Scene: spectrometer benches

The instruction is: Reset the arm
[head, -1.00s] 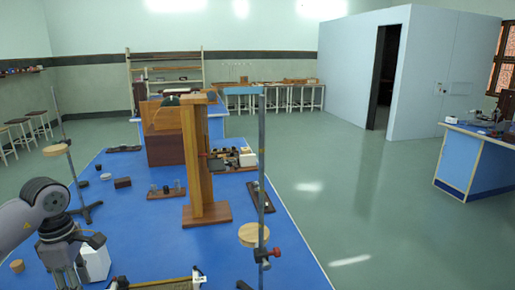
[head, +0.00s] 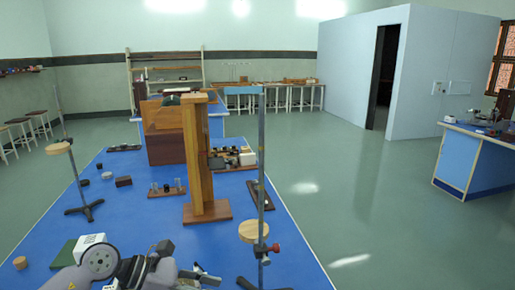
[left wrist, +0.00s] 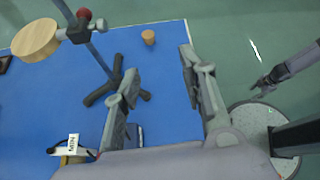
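My left gripper (head: 208,276) is low at the bottom of the head view, over the front of the blue bench (head: 235,255). In the left wrist view my left gripper (left wrist: 160,82) has its two fingers wide apart with nothing between them. My right gripper (left wrist: 264,83) shows at the right edge of the left wrist view, out past the bench over the floor. It is too small to tell whether it is open. It is outside the head view.
A stand with a wooden disc (head: 253,232) and red knob rises near the left gripper; its dark feet (left wrist: 115,85) show in the wrist view. A wooden post (head: 207,165) stands mid-bench. A white box (head: 90,243) is at left.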

